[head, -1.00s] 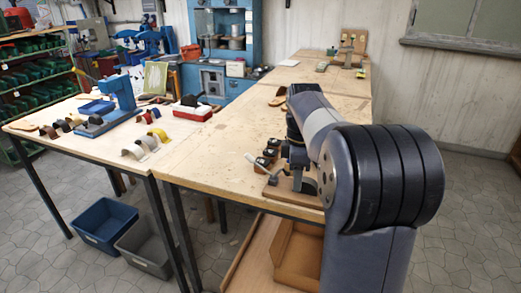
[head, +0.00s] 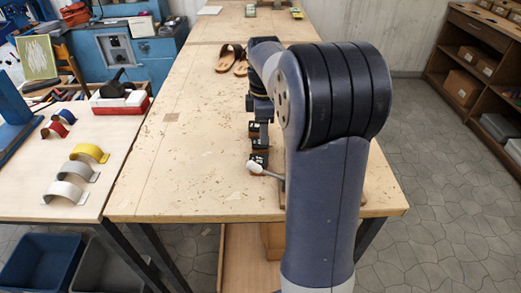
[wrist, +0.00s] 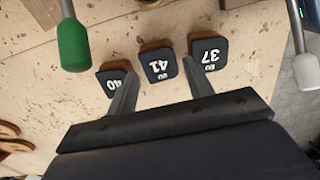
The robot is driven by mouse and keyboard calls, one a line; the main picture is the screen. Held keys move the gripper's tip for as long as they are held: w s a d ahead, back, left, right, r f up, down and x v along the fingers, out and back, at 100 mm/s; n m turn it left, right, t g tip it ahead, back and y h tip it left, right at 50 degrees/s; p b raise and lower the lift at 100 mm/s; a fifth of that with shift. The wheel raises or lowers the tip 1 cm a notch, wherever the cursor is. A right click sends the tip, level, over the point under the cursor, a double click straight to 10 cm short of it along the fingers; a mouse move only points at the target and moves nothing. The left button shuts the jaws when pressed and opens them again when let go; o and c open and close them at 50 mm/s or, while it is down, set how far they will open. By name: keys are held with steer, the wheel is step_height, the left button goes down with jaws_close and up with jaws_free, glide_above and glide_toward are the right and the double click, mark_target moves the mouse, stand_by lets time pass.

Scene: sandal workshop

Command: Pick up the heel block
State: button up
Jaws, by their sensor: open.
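Three dark-topped heel blocks with brown sides stand in a row on the workbench. In the wrist view they are marked 40 (wrist: 113,79), 41 (wrist: 158,64) and 37 (wrist: 207,52). My gripper (wrist: 159,72) is open, its two fingers apart on either side of the middle block, 41. Nothing is held. The fingertips overlap the edges of blocks 40 and 37 in the picture; I cannot tell their height above the bench. In the head view some blocks (head: 258,160) show left of my arm, which hides the gripper's fingers.
A green-gripped lever (wrist: 73,45) and a white-knobbed lever (wrist: 307,71) flank the blocks in the wrist view. Sandals (head: 229,58) lie farther back on the workbench (head: 195,150). The bench is mostly clear left of the blocks. A side table (head: 25,170) holds curved coloured pieces.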

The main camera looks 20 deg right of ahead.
mark_target(260, 149)
steer(key=shift+w+f, duration=0.3)
steer(key=shift+f, duration=0.3)
steer(key=f, duration=0.5)
steer(key=shift+a, duration=0.35)
steer(key=shift+c, duration=0.2)
steer(key=shift+r, duration=0.1)
steer(key=c, duration=0.6)
